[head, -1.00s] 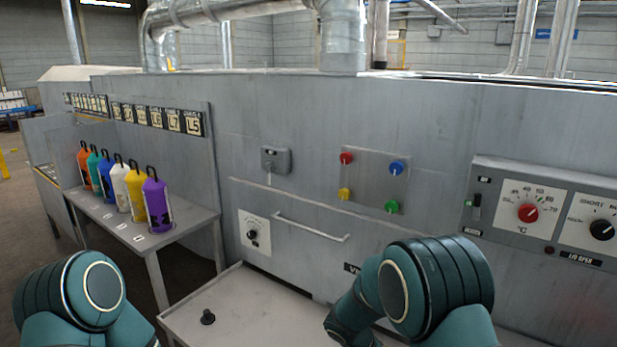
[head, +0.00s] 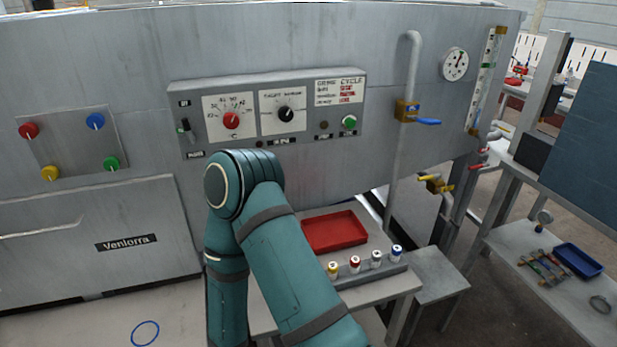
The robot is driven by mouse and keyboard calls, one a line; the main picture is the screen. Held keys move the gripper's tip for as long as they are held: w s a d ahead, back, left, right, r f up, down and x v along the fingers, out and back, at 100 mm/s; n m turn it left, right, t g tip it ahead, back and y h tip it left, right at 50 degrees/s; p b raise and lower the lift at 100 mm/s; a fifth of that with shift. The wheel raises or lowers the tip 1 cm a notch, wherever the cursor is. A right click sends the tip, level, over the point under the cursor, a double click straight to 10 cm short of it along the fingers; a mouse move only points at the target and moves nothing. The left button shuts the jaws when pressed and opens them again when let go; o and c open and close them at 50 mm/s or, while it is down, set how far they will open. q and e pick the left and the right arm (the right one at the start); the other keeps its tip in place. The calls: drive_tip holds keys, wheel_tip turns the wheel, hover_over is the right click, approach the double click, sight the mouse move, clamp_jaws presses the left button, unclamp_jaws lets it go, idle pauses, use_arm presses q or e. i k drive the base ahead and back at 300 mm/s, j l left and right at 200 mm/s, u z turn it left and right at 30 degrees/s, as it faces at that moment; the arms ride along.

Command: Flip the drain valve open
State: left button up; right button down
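Several valves show on the pipes at the right side of the grey machine. One has a blue lever (head: 428,121) on a brass body (head: 406,110) on the vertical pipe. Lower down, a valve with a yellow handle (head: 437,184) sits on a pipe near the machine's right end, with a small red handle (head: 478,165) just above and right of it. I cannot tell from labels which one is the drain valve. My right arm shows bent in the middle, apart from the valves in the picture. Neither gripper is in view.
The control panel (head: 180,88) with knobs is on the machine front. Below are a red tray (head: 334,232) and several small capped bottles (head: 376,259). A side table (head: 512,268) at the right holds a blue tray (head: 578,260). A low grey stand (head: 440,275) stands between them.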

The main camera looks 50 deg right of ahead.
sight(478, 167)
drive_tip(key=z, duration=2.85)
drive_tip(key=i+l+z, duration=0.3)
drive_tip(key=l, duration=0.15)
drive_tip(key=i+l+z, duration=0.25)
drive_tip(key=l, duration=0.15)
drive_tip(key=i+l+u, duration=0.15)
drive_tip(key=i+l, duration=0.15)
drive_tip(key=i, duration=0.15)
drive_tip(key=i+l+u, duration=0.15)
drive_tip(key=i+l, duration=0.15)
drive_tip(key=i, duration=0.15)
drive_tip(key=i+u, duration=0.2)
drive_tip(key=u, duration=0.3)
drive_tip(key=i+u, duration=0.2)
drive_tip(key=u, duration=0.25)
drive_tip(key=i+l+u, duration=0.15)
drive_tip(key=u, duration=0.35)
drive_tip(key=i+l+u, duration=0.25)
drive_tip(key=u, duration=0.25)
drive_tip(key=i+l+u, duration=0.45)
